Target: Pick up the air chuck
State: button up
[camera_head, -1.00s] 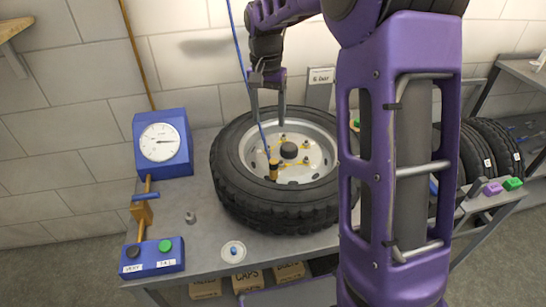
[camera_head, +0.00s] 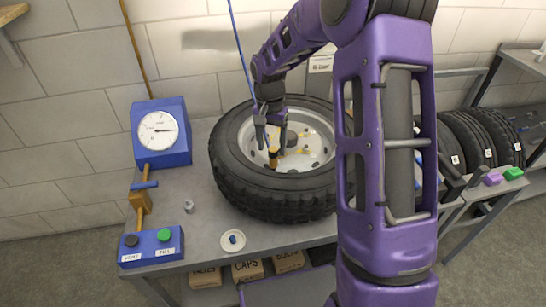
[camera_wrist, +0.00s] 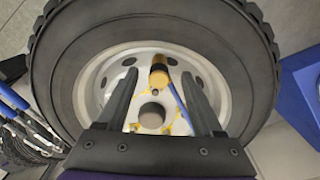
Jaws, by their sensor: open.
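The air chuck (camera_head: 273,159) is a small brass-coloured cylinder with a dark end, on the wheel rim inside the tyre (camera_head: 232,168). A blue hose (camera_head: 239,45) hangs from above towards it. In the wrist view the air chuck (camera_wrist: 158,76) shows orange-brown, with the blue hose (camera_wrist: 179,104) running from it. My gripper (camera_head: 270,148) is open and points down over the rim, just above the air chuck. In the wrist view the chuck lies between the lines of my two fingers, beyond the grey hub (camera_wrist: 152,116). The fingers look apart from it.
A blue gauge box (camera_head: 161,134) and a blue box with two buttons (camera_head: 151,246) stand left of the tyre. A small cap (camera_head: 189,206) and a white dish (camera_head: 233,242) lie on the bench. More tyres (camera_head: 468,143) stand at the right.

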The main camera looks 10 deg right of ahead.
aim_at(273, 149)
jog(key=f, duration=0.4)
jog(key=shift+w+d, duration=0.2)
jog(key=shift+d, duration=0.05)
grip_shut()
